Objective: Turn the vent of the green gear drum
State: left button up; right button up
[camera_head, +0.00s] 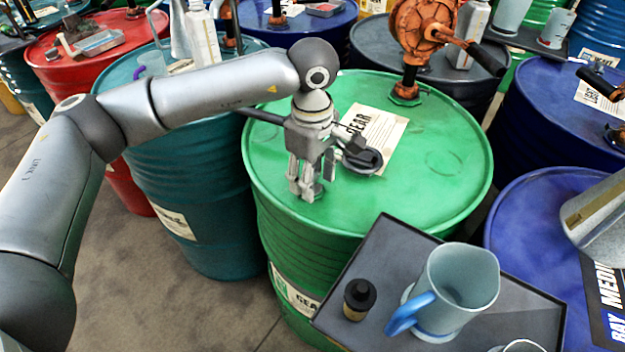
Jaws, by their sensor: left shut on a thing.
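The green gear drum (430,185) stands in the middle of the view, with a paper label reading GEAR on its top. My left gripper (309,188) points down at the left part of the drum top, near the rim. It is shut on the small vent there, which the fingers mostly hide, so how far the vent is turned cannot be told. My right gripper is not in view.
An orange hand pump (420,35) stands at the drum's back edge. In front is a dark tray (375,265) with a clear jug (460,285) with a blue handle and a small black-capped bottle (357,300). Teal (190,215) and blue (540,110) drums crowd both sides.

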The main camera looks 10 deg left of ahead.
pick_arm(q)
jog(key=shift+r, duration=0.1)
dwell(0.4)
jog(key=o, duration=1)
notch_tip(320, 180, up, 12)
jog(key=shift+f, duration=0.1)
